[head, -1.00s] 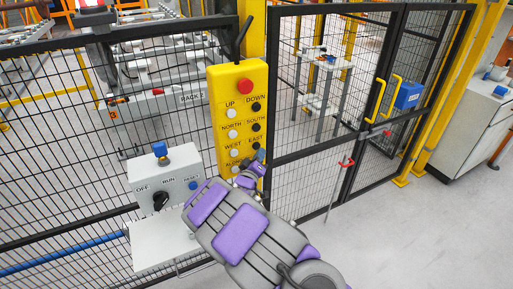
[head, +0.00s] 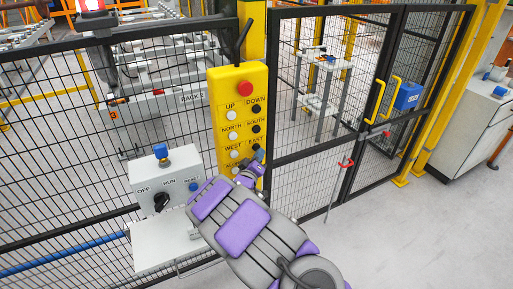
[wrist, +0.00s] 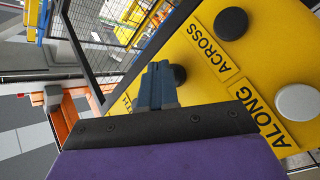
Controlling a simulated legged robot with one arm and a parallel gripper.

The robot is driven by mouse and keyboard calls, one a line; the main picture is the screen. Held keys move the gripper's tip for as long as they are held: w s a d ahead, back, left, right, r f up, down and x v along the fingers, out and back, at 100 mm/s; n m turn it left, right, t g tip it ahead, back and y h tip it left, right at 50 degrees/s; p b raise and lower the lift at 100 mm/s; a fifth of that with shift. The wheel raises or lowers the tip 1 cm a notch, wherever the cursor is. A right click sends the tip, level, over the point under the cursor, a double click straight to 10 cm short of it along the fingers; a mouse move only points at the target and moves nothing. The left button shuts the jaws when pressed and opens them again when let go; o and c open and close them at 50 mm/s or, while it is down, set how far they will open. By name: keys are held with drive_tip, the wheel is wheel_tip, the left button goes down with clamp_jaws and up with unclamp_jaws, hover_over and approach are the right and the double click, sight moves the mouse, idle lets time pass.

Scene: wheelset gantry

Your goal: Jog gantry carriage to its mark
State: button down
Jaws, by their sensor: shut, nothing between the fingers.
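The yellow pendant (head: 240,112) hangs at the fence, with a red stop button (head: 245,88) above rows of white and black buttons. My gripper (head: 260,155) is shut and empty at its lower right, by the EAST button. The ACROSS button (wrist: 231,23) and the white ALONG button (wrist: 297,102) are clear of my fingers. I cannot clearly pick out the gantry carriage or its mark.
A grey control box (head: 165,182) with a dark RUN knob and blue buttons stands left of my arm. Black mesh fence (head: 50,150) separates me from grey rack machinery (head: 160,105). A gate with yellow handles (head: 383,98) is to the right. Floor at lower right is clear.

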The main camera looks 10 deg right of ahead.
drive_tip(key=shift+w+a+p, duration=0.15)
drive_tip(key=shift+w+p, duration=0.25)
idle(0.7)
drive_tip(key=shift+s, duration=0.15)
idle(3.1)
drive_tip(key=shift+s+d, duration=0.3)
drive_tip(key=shift+s, duration=0.35)
drive_tip(key=shift+s+d+b, duration=0.1)
drive_tip(key=shift+s+d, duration=0.15)
drive_tip(key=shift+s, duration=0.55)
drive_tip(key=shift+s+d+b, duration=0.1)
drive_tip(key=shift+s+d, duration=0.15)
drive_tip(key=shift+s, duration=0.5)
drive_tip(key=shift+s+d+b, duration=0.1)
drive_tip(key=shift+s+d, duration=0.15)
drive_tip(key=shift+s, duration=0.55)
